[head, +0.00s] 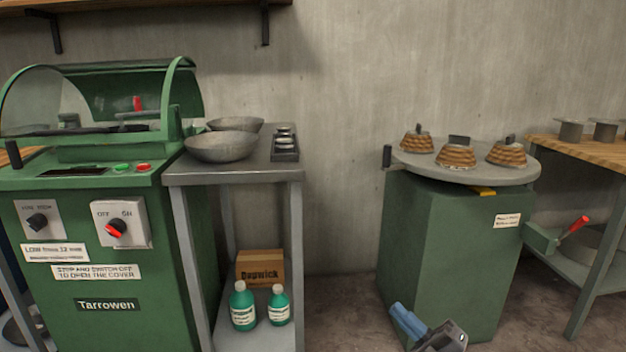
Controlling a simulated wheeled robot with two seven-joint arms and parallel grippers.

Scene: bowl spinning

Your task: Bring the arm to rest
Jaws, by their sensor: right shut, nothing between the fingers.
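My right gripper (447,338) shows at the bottom edge, right of centre, dark grey with a blue part (407,321) beside it. It is shut and empty, low in front of the green pedestal (440,250), and much of it is cut off by the frame. My left gripper does not show.
A green machine (105,265) with a clear cover stands at left. A grey side table (235,175) holds two metal bowls (222,147). The round plate (410,162) on the pedestal bears three ribbed brown pieces (455,156). A red-tipped lever (574,227) juts out at right.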

